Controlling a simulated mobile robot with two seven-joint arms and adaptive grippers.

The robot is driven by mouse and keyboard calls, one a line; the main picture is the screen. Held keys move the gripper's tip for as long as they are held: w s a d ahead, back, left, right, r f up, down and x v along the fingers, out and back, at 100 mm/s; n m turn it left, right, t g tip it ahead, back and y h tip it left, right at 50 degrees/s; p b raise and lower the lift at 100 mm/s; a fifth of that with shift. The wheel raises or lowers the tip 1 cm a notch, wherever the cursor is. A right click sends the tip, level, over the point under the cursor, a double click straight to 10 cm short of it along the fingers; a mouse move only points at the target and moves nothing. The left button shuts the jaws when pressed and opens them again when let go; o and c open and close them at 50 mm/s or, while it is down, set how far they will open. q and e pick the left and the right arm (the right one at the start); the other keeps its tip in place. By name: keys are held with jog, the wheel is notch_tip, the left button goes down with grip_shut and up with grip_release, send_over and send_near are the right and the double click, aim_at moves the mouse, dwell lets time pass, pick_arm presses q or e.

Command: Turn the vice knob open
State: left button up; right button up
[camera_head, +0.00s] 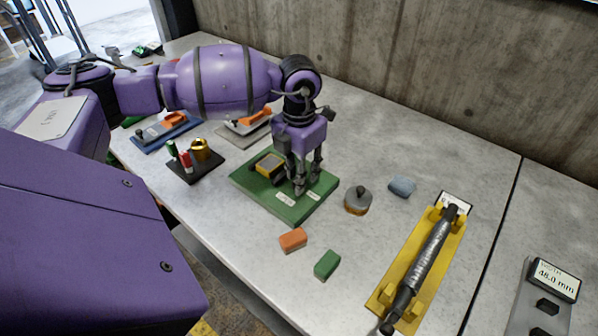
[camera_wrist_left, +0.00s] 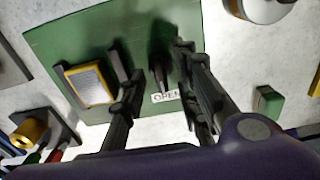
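The vice sits on a green base plate (camera_head: 250,181), with a yellow-framed block (camera_head: 268,164) on its left part. In the left wrist view the plate (camera_wrist_left: 60,35) carries the block (camera_wrist_left: 88,83), an "OPEN" label (camera_wrist_left: 166,97) and a dark upright piece (camera_wrist_left: 158,68), which looks like the knob. My left gripper (camera_head: 305,180) points down over the right part of the plate. Its fingers (camera_wrist_left: 160,85) are apart, on either side of the dark piece. I cannot tell whether they touch it. In the head view the fingers hide the knob. My right gripper is not in view.
Orange (camera_head: 293,240) and green (camera_head: 327,265) blocks lie in front of the plate. A yellow cradle with a dark cylinder (camera_head: 430,255) stands farther right. A concrete wall (camera_head: 440,70) rises behind.

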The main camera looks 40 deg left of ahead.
pick_arm(q)
notch_tip(320, 180, up, 12)
dwell(0.5)
jog(key=shift+s+f, duration=0.1)
dwell(0.4)
